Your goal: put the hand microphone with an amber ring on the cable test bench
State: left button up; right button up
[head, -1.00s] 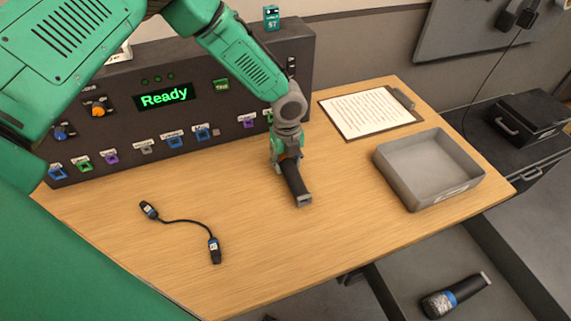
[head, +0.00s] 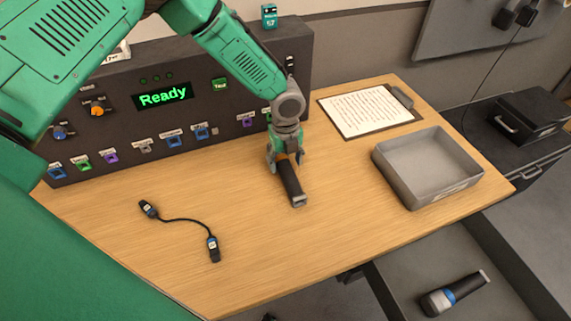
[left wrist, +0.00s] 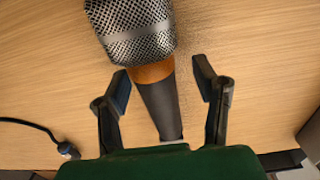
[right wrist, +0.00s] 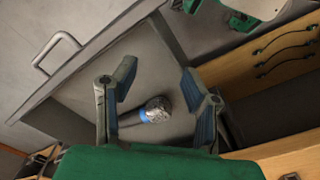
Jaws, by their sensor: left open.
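The hand microphone with an amber ring (head: 291,185) lies on the wooden top of the cable test bench (head: 240,260). In the left wrist view its silver mesh head (left wrist: 137,32), amber ring (left wrist: 152,71) and dark handle (left wrist: 162,108) show. My left gripper (head: 285,162) is open, low over the ring end. Its fingers (left wrist: 164,88) stand on both sides of the microphone, with gaps visible on each side. My right gripper (right wrist: 155,90) appears open in the right wrist view, above an open drawer holding a blue-ringed microphone (right wrist: 155,110).
A tester panel (head: 230,112) reading "Ready" stands along the bench's back. A short cable (head: 184,221) lies front left. A grey tray (head: 470,183) and clipboard (head: 370,111) are on the right. The drawer (head: 400,290) is below the bench's right edge.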

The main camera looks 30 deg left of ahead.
aim_at(284, 160)
pick_arm(q)
jog(key=r, duration=0.6)
jog(key=a+r, duration=0.1)
jog(key=r, duration=0.2)
jog(key=shift+r, duration=0.3)
jog(key=shift+d+r, duration=0.2)
jog(key=shift+r, duration=0.25)
jog(key=shift+d, duration=0.1)
